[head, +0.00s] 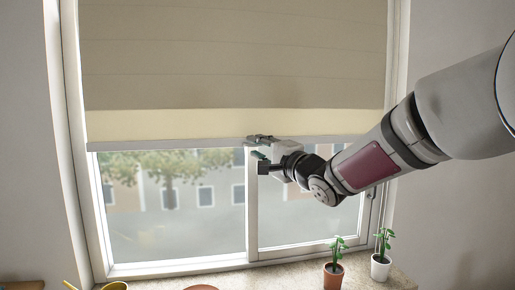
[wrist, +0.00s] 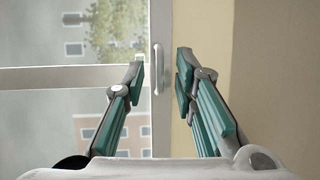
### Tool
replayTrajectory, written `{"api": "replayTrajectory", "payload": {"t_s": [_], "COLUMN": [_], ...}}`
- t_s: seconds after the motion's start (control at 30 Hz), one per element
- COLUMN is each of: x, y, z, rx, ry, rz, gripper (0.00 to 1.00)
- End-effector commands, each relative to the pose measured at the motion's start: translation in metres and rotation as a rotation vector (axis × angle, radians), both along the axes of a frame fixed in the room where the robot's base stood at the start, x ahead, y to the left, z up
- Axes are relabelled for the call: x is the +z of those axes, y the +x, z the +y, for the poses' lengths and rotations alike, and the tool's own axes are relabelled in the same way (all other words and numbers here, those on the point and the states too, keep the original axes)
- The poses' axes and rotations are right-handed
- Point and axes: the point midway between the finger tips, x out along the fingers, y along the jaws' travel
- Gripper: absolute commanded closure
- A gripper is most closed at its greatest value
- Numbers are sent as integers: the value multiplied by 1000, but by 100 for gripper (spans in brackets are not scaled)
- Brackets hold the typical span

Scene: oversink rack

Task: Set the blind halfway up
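A beige roller blind (head: 235,60) hangs over the upper part of the window, with a pale band and a grey bottom bar (head: 160,145) along its lower edge. The bar sits around mid-height of the visible window. My gripper (head: 258,147) is at the middle of this bar, one finger above its level and one below. In the wrist view, my gripper (wrist: 160,68) is open, its fingers on either side of the bar (wrist: 161,125) and a small white pull handle (wrist: 156,70). A gap shows between each finger and the handle. The blind's fabric (wrist: 205,20) fills the right side.
The sill (head: 235,280) below holds a plant in a terracotta pot (head: 333,275), a plant in a white pot (head: 380,267) and a yellow vessel (head: 114,286). The window glass (head: 180,210) below the bar is clear of objects.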

Motion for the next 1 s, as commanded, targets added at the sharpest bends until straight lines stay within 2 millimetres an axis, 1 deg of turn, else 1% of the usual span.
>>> {"api": "replayTrajectory", "payload": {"t_s": [0.17, 0.3, 0.5, 0.7, 1.0], "x": [-4, -8, -12, -14, -14], "y": [-24, -47, -73, -85, -86], "z": [-21, -39, -59, -69, -70], "rx": [-4, -4, -2, -2, -1], "ry": [-2, -2, -1, 0, 0], "rz": [1, 1, 0, 1, 1], "gripper": [74, 74, 74, 74, 74]}}
